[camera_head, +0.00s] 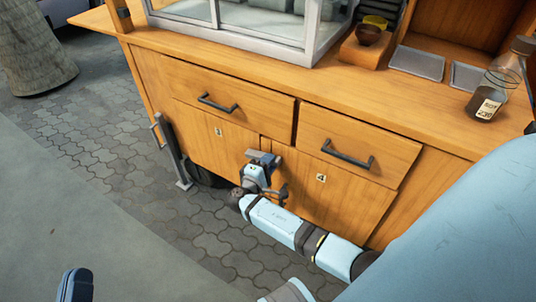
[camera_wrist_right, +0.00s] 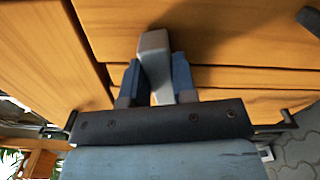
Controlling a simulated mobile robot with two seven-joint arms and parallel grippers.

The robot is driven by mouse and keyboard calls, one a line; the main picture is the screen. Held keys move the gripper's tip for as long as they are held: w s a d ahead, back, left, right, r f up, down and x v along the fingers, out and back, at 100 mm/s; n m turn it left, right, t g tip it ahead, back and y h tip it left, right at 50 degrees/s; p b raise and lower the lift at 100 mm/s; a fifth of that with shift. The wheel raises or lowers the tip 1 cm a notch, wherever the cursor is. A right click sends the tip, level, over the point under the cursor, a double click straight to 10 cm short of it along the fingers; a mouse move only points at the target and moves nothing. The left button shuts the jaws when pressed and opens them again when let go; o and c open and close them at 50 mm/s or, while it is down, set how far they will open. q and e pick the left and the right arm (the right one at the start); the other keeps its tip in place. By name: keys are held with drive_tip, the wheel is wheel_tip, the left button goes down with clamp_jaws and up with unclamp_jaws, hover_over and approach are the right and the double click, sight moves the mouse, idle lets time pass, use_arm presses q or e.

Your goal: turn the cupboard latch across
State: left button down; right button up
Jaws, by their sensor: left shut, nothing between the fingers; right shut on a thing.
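The cupboard (camera_head: 205,142) has two lower doors, marked 3 and 4, under two drawers. My right gripper (camera_head: 263,160) is at the top of the gap between these doors. In the right wrist view, its two blue fingers (camera_wrist_right: 156,82) are shut on the grey latch (camera_wrist_right: 153,45), one on each side. The latch's far end shows beyond the fingertips; in the head view the gripper mostly hides the latch. Only a dark blue end of my left gripper (camera_head: 75,285) shows at the bottom left, shut and empty, away from the cupboard.
Dark handles stick out from the left drawer (camera_head: 217,103) and the right drawer (camera_head: 347,153). A bottle (camera_head: 490,100), metal trays (camera_head: 417,63) and a glass case (camera_head: 240,22) stand on the counter. The paved floor (camera_head: 95,150) on the left is mostly clear.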

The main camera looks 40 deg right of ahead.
use_arm(q)
drive_tip(key=shift+w+d+f+g+b, duration=0.15)
drive_tip(key=shift+f+g+b, duration=0.7)
drive_tip(key=shift+f, duration=0.9)
use_arm(e)
drive_tip(key=shift+f+m, duration=0.35)
drive_tip(key=shift+m, duration=0.95)
drive_tip(key=o, duration=0.9)
